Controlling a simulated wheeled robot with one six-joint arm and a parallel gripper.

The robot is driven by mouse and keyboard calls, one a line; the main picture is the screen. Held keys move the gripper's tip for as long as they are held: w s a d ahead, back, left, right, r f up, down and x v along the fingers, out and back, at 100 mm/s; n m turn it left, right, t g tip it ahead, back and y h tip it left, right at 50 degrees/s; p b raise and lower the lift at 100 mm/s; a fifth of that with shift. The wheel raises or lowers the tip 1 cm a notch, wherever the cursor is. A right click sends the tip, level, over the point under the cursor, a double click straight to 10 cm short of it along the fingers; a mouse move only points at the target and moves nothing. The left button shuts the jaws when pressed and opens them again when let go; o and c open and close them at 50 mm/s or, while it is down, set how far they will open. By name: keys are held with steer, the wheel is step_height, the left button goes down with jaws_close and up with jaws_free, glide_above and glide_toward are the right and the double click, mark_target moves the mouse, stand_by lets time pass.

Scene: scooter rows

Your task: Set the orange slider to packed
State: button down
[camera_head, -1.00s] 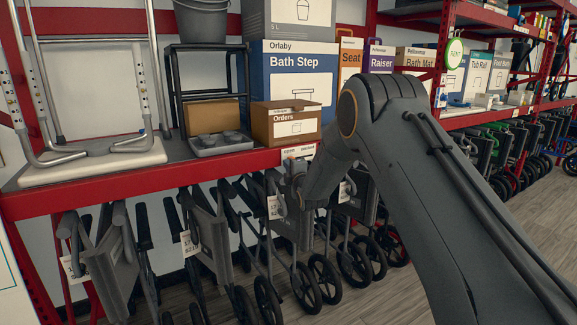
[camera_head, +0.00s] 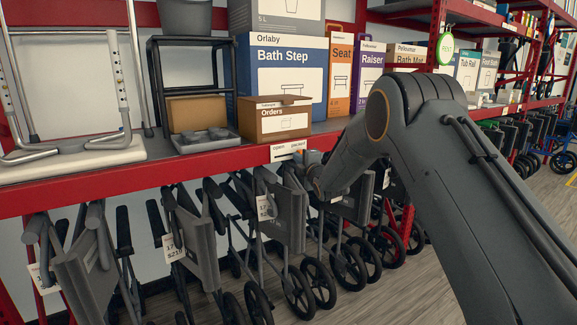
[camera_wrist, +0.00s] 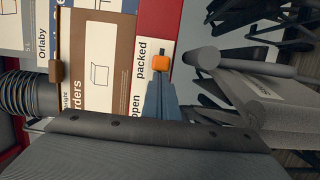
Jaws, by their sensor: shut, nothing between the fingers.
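The orange slider (camera_wrist: 161,62) shows in the wrist view on a white label strip (camera_wrist: 140,88) fixed to the red shelf edge. It sits beside the word "packed"; the word "open" is lower in that picture. My gripper (camera_wrist: 160,88) is shut and empty, its tip just below the slider on the "open" side. I cannot tell whether the tip touches it. In the head view the strip (camera_head: 287,150) is on the shelf front under the Orders box (camera_head: 275,119), with my gripper (camera_head: 305,158) at its right end. The slider is not clear there.
Folded grey rollators (camera_head: 285,215) hang close under the shelf, and one (camera_wrist: 255,95) is right of my gripper in the wrist view. A grey tray (camera_head: 206,140) and a Bath Step box (camera_head: 281,75) stand on the shelf. Floor is clear at lower right.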

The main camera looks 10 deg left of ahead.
steer(key=shift+d, duration=0.1)
steer(key=s+a, duration=0.1)
steer(key=s, duration=0.1)
steer(key=s+a, duration=0.2)
steer(key=b+v, duration=0.1)
steer(key=v, duration=0.7)
steer(key=shift+s+d, duration=0.2)
steer(key=shift+d, duration=0.25)
